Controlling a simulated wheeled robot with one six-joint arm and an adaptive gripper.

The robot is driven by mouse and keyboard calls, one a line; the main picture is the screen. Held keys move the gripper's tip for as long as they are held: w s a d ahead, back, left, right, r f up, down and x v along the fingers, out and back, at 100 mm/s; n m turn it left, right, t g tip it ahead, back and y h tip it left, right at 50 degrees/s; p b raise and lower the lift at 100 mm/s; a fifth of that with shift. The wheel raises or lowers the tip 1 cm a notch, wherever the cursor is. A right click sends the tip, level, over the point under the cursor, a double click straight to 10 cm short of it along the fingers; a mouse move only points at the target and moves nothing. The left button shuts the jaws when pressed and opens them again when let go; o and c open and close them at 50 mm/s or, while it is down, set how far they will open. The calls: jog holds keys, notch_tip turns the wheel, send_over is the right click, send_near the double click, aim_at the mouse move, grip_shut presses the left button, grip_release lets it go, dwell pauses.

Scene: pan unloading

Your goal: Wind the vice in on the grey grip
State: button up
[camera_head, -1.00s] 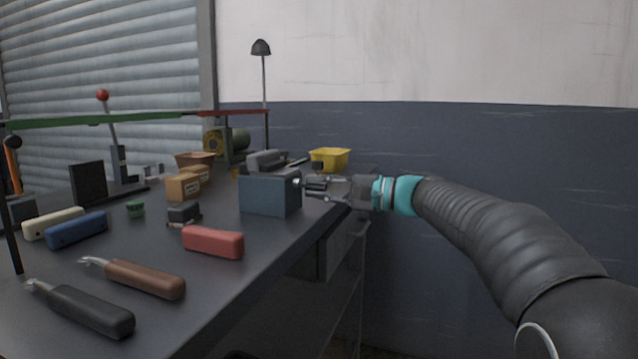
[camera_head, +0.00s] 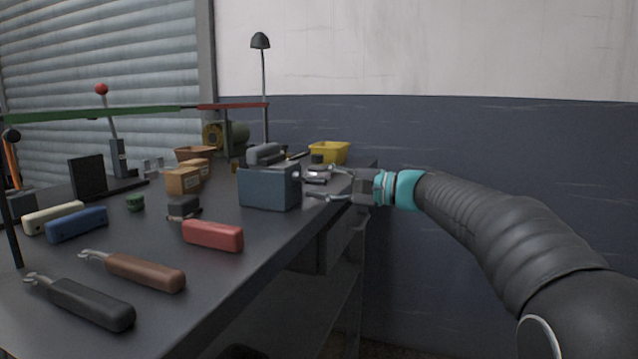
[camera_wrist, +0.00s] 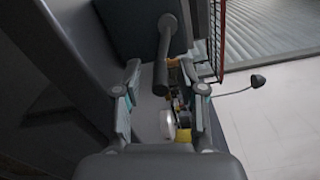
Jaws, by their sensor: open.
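The vice (camera_head: 270,187) is a blue-grey block near the bench's right edge. A grey grip (camera_head: 265,153) shows above and behind it; how tightly it is clamped is hidden. A pale metal part, apparently the vice's screw end (camera_head: 317,174), sticks out on the right. My gripper (camera_head: 318,182) is open there, one finger above and one below this part. In the wrist view, the vice (camera_wrist: 140,25) is at the top, and a dark handle bar (camera_wrist: 163,55) lies between the spread fingers of my gripper (camera_wrist: 162,78), apart from both.
A red grip (camera_head: 212,235), brown-handled tool (camera_head: 145,272) and black-handled tool (camera_head: 90,304) lie in front. Blue (camera_head: 77,225) and cream (camera_head: 54,217) grips lie left. A yellow bin (camera_head: 328,152) stands behind the vice. Cardboard boxes (camera_head: 183,181) stand left of it. A wall is behind.

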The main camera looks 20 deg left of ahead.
jog(key=d, duration=1.1)
jog(key=shift+s+d, duration=0.4)
jog(key=shift+s, duration=0.05)
jog(key=s+d+f+h, duration=0.2)
jog(key=f+h, duration=0.1)
jog(key=f, duration=0.4)
jog(key=s+d+f+t+h, duration=0.1)
jog(key=s+d+f+h, duration=0.15)
jog(key=f, duration=0.35)
jog(key=s+d+f+h, duration=0.1)
jog(key=d+f+h, duration=0.15)
jog(key=f, duration=0.45)
jog(key=s+d+f+n+t+h, duration=0.1)
jog(key=s+d+f+h, duration=0.1)
jog(key=s+d, duration=0.3)
jog(key=s+d+f+n+t+h, duration=0.1)
jog(key=s+d+h, duration=0.3)
jog(key=s, duration=0.8)
jog(key=s+d+f+n+t+h, duration=0.1)
jog(key=s+d+f+h, duration=0.2)
jog(key=s+d, duration=0.4)
jog(key=shift+s+d+f+h, duration=0.3)
jog(key=shift+s+h, duration=0.2)
jog(key=shift+s, duration=0.75)
